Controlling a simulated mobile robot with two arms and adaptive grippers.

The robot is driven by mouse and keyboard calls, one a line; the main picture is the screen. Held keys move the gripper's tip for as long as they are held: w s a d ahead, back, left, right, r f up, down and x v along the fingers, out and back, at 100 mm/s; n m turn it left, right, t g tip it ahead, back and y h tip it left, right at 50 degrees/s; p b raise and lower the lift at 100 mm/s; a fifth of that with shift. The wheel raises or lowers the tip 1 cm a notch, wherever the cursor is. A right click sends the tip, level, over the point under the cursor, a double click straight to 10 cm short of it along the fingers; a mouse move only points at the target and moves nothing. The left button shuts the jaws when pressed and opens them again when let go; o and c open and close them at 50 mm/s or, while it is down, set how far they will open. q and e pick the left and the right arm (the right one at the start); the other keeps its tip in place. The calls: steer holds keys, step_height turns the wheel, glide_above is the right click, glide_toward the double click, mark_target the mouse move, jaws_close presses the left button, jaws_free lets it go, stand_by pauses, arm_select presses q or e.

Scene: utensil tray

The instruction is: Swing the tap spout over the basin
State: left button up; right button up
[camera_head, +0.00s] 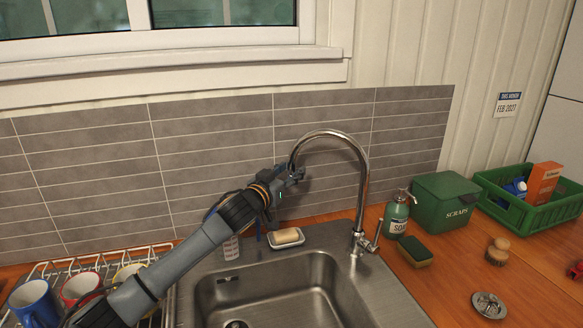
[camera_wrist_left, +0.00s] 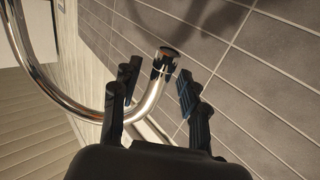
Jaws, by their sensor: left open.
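The chrome tap spout (camera_head: 352,143) arches up from its base at the right rear of the sink, and its tip points left over the back rim near the tiles. The steel basin (camera_head: 332,272) lies in front of it. My left gripper (camera_head: 292,174) is at the spout's tip. In the left wrist view the open gripper (camera_wrist_left: 159,89) has its two fingers on either side of the spout end (camera_wrist_left: 157,92), with gaps visible. The spout's dark nozzle shows between the fingertips. Contact cannot be seen. My right gripper is out of view.
A soap bar on a white dish (camera_head: 286,237) sits behind the basin, below the gripper. A soap bottle (camera_head: 396,214), a sponge (camera_head: 414,251) and a green scraps bin (camera_head: 446,200) stand right of the tap. A rack with mugs (camera_head: 80,289) is at left. The basin's interior is clear.

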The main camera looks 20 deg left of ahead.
arm_select(q)
steer(key=shift+w+d, duration=0.1)
steer(key=shift+w, duration=0.5)
steer(key=shift+c, duration=0.2)
jaws_close()
